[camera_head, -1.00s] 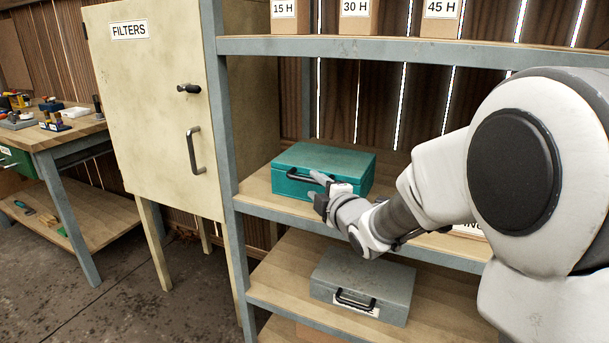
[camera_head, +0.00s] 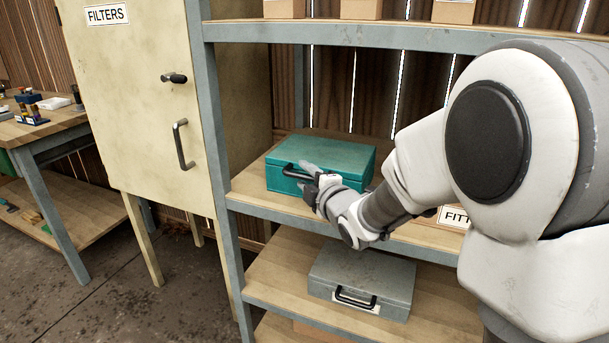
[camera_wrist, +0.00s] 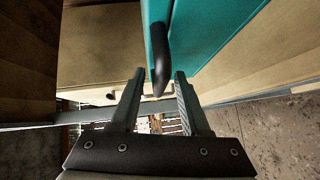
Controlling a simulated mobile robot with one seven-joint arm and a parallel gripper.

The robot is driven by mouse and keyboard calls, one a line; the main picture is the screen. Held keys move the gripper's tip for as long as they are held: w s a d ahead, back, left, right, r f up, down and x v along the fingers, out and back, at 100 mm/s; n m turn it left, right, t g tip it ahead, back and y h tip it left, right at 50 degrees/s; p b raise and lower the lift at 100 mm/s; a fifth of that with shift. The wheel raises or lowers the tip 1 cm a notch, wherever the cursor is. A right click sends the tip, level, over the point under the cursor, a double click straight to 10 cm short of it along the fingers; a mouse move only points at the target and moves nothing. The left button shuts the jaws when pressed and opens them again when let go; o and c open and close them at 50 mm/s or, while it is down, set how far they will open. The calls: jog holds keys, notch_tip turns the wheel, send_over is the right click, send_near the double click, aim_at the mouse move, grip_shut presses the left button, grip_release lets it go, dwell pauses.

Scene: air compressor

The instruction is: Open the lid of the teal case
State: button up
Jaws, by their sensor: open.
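The teal case (camera_head: 325,160) sits on the middle shelf with its lid closed. Its black handle (camera_head: 290,171) is on the front face. My gripper (camera_head: 307,180) is at the front of the case, close to the handle. In the wrist view my gripper (camera_wrist: 160,75) is open, and the black handle (camera_wrist: 161,62) comes down between its two fingers without visible contact on both sides. The teal case (camera_wrist: 205,35) fills the upper right of that view. My wrist hides part of the case front in the head view.
A grey case (camera_head: 362,280) with a black handle lies on the shelf below. The shelf's grey left post (camera_head: 215,150) stands beside a cream FILTERS cabinet (camera_head: 140,110). An upper shelf (camera_head: 370,35) holds boxes above. A workbench (camera_head: 50,130) is at far left.

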grip_shut()
dwell(1.4)
